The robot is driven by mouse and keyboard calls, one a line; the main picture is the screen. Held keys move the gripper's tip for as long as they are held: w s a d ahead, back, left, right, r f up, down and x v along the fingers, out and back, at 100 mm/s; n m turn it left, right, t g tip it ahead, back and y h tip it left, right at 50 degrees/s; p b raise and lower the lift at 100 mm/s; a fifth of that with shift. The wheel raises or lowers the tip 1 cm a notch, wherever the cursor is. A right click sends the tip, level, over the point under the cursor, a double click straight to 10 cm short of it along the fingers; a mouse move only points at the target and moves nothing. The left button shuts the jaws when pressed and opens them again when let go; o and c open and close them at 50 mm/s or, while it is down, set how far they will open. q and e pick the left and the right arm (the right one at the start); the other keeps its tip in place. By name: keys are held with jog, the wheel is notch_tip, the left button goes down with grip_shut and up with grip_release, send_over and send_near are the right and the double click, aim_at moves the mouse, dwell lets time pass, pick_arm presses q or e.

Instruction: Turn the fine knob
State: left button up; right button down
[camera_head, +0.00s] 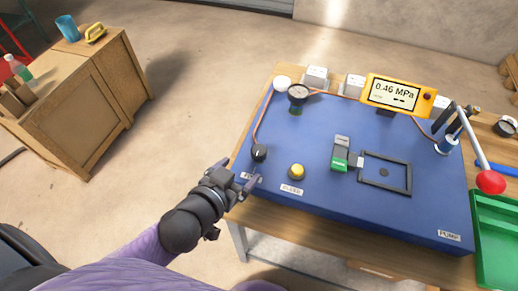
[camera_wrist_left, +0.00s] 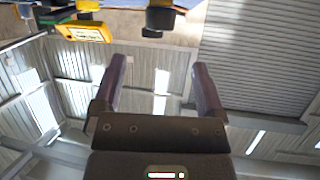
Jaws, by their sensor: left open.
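The fine knob, a small black knob (camera_head: 259,152), stands at the left front of the blue panel (camera_head: 320,135), with a partly hidden label in front of it. My left gripper (camera_head: 243,171) is open and empty at the panel's left front edge, just in front of and left of the knob, apart from it. In the left wrist view the picture is upside down; the open fingers (camera_wrist_left: 160,70) have nothing between them, and a dark knob-like shape (camera_wrist_left: 160,17) shows beyond them at the top. My right gripper is not in view.
A yellow button (camera_head: 296,171) sits right of the knob. A gauge (camera_head: 298,92) and a yellow display (camera_head: 395,94) reading 0.46 MPa stand behind. A green slider (camera_head: 340,158), a red-balled lever (camera_head: 490,181) and a green tray (camera_head: 496,235) are farther right. A wooden cabinet (camera_head: 75,95) stands left.

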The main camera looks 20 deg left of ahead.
aim_at(255, 156)
pick_arm(q)
jog(key=b+x, duration=0.2)
jog(key=x, duration=0.6)
jog(key=shift+w+d+f, duration=0.1)
jog(key=shift+w+f, duration=0.05)
jog(key=shift+w, duration=0.1)
jog(key=shift+w+d+f+b, duration=0.15)
jog(key=shift+w+b, duration=0.2)
jog(key=shift+w, duration=0.25)
jog(key=shift+c, duration=0.3)
grip_shut()
